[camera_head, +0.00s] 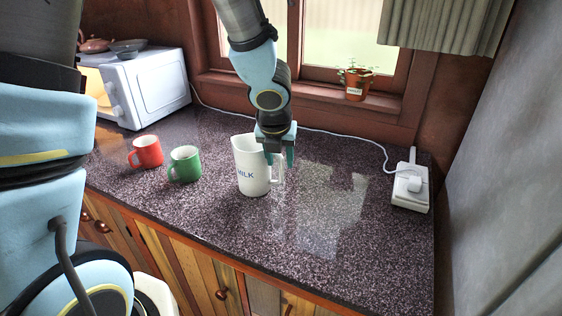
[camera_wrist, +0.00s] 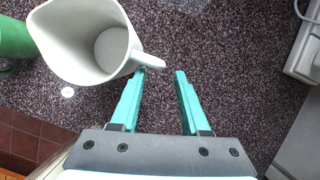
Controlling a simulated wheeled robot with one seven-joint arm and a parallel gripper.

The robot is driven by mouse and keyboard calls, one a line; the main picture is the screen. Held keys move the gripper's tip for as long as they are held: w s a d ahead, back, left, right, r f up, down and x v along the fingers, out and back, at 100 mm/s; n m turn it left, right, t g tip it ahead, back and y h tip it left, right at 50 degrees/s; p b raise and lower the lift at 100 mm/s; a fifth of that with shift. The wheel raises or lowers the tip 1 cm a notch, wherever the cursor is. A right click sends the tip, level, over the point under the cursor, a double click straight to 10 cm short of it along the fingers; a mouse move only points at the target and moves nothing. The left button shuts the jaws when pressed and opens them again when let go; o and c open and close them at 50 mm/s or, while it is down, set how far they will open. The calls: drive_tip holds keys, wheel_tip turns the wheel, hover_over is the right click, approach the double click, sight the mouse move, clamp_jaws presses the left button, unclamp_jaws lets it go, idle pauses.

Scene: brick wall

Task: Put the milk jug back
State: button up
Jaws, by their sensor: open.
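The white milk jug (camera_head: 251,172), marked MILK, stands upright on the speckled dark counter. Its handle points right in the head view. In the wrist view I look down into the empty-looking jug (camera_wrist: 84,42), whose handle (camera_wrist: 148,61) points toward the space between the fingertips. My gripper (camera_head: 279,160) is open with its fingers pointing down at the jug's handle side. In the wrist view the gripper (camera_wrist: 160,76) has its left fingertip close to the handle's end; I cannot tell whether they touch. Nothing is held.
A green mug (camera_head: 185,164) and a red mug (camera_head: 147,152) stand left of the jug. A white microwave (camera_head: 148,88) is at the back left. A white power strip (camera_head: 411,186) lies at the right with its cable along the back. The counter (camera_head: 330,225) right of the jug is clear.

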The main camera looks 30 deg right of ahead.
drive_tip(key=p+v, duration=0.2)
drive_tip(key=v, duration=0.4)
drive_tip(key=shift+r, duration=0.25)
drive_tip(key=w+a+m, duration=0.1)
drive_tip(key=w+m, duration=0.1)
drive_tip(key=w+a+r+m, duration=0.1)
drive_tip(key=w+a+m, duration=0.1)
drive_tip(key=m, duration=0.1)
drive_tip(key=w+a+r+m+t+h, duration=0.1)
drive_tip(key=w+m, duration=0.1)
drive_tip(key=shift+a+m, duration=0.3)
drive_tip(key=shift+a, duration=0.05)
drive_tip(key=s+a+m+g+y, duration=0.1)
drive_tip(key=a+m, duration=1)
drive_tip(key=a, duration=0.2)
drive_tip(key=s+a+m+g+y, duration=0.2)
drive_tip(key=a+m, duration=0.9)
drive_tip(key=a, duration=0.2)
drive_tip(key=shift+s+a+f+y, duration=0.25)
drive_tip(key=shift+s+f+y, duration=0.05)
drive_tip(key=shift+s+f, duration=0.1)
drive_tip(key=shift+f, duration=0.1)
